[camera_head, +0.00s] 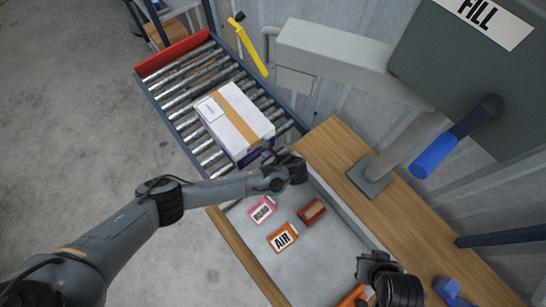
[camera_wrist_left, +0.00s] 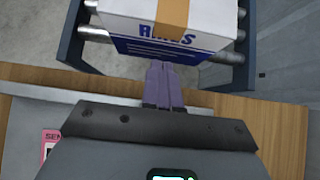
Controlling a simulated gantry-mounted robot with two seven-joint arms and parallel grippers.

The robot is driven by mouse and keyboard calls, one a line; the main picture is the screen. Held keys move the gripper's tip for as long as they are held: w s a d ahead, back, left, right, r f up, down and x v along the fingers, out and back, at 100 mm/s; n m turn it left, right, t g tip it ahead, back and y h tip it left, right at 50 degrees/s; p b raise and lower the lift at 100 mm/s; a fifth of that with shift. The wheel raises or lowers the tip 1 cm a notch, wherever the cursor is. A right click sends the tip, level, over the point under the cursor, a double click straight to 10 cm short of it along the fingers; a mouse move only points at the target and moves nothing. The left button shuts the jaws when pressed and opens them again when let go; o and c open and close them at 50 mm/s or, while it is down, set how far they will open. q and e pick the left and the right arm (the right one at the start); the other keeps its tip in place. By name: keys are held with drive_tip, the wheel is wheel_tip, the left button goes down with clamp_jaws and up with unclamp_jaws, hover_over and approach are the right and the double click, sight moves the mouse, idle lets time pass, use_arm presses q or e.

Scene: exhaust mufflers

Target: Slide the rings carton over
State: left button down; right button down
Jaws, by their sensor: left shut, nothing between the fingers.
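The rings carton (camera_head: 236,122) is white with brown tape on top and a blue lower band; it sits on the roller conveyor near its close end. In the left wrist view the carton (camera_wrist_left: 130,22) shows its lettered blue face, partly hidden. My left gripper (camera_head: 268,152) is at the carton's near face, with its fingers shut and empty. In the left wrist view the fingertips (camera_wrist_left: 162,68) overlap the lower edge of the blue face; I cannot tell whether they touch. My right gripper (camera_head: 372,262) is at the bottom right, its fingers unclear.
The roller conveyor (camera_head: 187,101) has a red end stop (camera_head: 172,54) at its far end, with free rollers beyond the carton. Pink (camera_head: 262,209) and orange (camera_head: 283,237) labelled items and a red box (camera_head: 312,212) lie in the grey tray. A blue-handled lever (camera_head: 435,157) is at right.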

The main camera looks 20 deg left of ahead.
sight(254, 145)
use_arm(q)
drive_tip(key=shift+w+a+f, duration=0.3)
drive_tip(key=shift+w+a, duration=0.2)
drive_tip(key=shift+a, duration=0.3)
drive_tip(key=shift+w+a+f, duration=0.25)
drive_tip(key=shift+w+a, duration=0.3)
drive_tip(key=shift+a, duration=0.2)
drive_tip(key=shift+w+a+f, duration=0.3)
drive_tip(key=shift+w+a, duration=0.2)
drive_tip(key=shift+a, duration=0.3)
